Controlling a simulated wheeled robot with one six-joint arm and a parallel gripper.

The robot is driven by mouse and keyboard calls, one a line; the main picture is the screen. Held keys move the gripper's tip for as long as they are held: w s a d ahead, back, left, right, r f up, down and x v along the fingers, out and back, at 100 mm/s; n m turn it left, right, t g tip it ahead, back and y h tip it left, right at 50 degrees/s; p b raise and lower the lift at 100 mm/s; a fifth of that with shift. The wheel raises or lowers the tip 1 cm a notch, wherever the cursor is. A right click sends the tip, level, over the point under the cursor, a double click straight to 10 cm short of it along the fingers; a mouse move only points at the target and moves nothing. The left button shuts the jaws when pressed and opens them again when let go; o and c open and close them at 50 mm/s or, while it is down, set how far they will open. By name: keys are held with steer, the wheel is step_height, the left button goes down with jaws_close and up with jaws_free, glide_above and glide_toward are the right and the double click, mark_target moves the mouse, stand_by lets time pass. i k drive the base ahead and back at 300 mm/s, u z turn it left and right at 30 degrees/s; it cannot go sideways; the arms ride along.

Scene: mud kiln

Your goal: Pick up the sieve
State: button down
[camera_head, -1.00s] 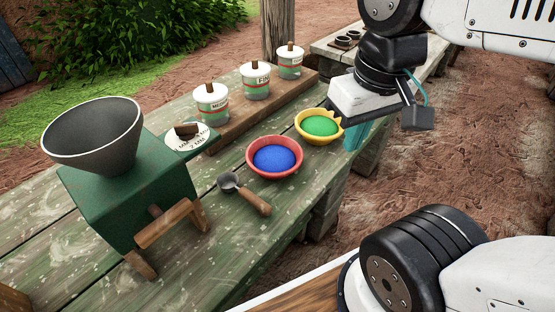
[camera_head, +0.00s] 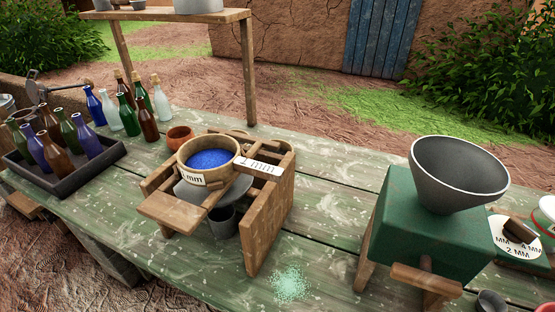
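The sieve (camera_head: 219,177) is a round, shallow vessel with a tan rim and a white label reading "mm", its first character unclear. Blue powder (camera_head: 208,159) lies inside it, and its mesh is hidden. It sits on top of a wooden stand (camera_head: 264,232) in the left middle of the head view. A grey metal piece (camera_head: 232,190) and a dark cup (camera_head: 222,222) show below it within the stand. A second white tag reading "1 mm" (camera_head: 259,167) lies on the stand to its right. My gripper is out of view.
A green mill with a grey hopper (camera_head: 460,172) stands to the right. Spilled pale green powder (camera_head: 291,284) lies on the bench (camera_head: 325,215) between them. A dark tray (camera_head: 82,165) with several bottles is at left. A small reddish bowl (camera_head: 180,139) sits behind the sieve.

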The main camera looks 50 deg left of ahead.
mark_target(202, 161)
steer(key=u, duration=2.05)
